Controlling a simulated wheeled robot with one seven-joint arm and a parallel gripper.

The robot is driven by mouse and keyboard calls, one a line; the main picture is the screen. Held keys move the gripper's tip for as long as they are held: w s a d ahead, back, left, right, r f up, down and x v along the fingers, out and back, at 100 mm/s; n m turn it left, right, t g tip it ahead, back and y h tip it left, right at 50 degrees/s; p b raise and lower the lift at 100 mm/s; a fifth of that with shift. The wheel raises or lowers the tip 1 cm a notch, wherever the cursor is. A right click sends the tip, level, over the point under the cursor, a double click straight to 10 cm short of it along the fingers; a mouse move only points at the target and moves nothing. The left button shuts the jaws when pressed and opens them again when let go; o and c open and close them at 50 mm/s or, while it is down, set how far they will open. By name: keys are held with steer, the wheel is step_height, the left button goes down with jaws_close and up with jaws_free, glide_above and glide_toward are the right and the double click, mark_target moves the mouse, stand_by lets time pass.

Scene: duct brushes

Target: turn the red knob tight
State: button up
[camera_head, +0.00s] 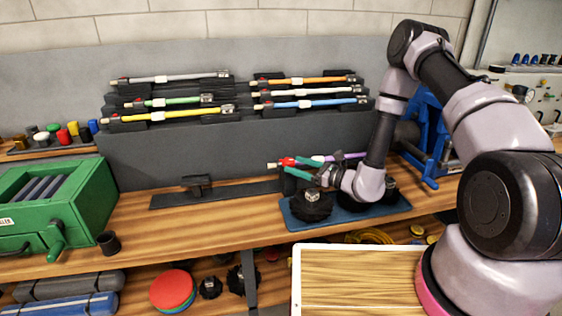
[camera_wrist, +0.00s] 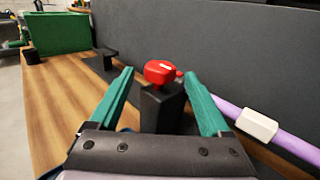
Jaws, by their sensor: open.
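The red knob (camera_wrist: 160,72) sits on top of a black block (camera_wrist: 162,108) in the wrist view, between and a little beyond my fingertips. In the head view the red knob (camera_head: 287,161) shows just left of my gripper's tips. My gripper (camera_wrist: 165,78) is open, with one teal finger on each side of the black block and a gap to the knob. In the head view my gripper (camera_head: 297,167) points left above the bench. A purple rod (camera_wrist: 270,130) with a white collar runs beside the block, to the right.
Brushes with coloured rods rest on a stepped black rack (camera_head: 170,100) at the back. A blue mat (camera_head: 300,222) with black brush heads lies below my gripper. A green box (camera_head: 85,205) stands at left. The bench's middle front is mostly clear.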

steer(key=x, duration=0.6)
steer(key=shift+w+a, duration=0.2)
steer(key=shift+a, duration=0.15)
jaws_close()
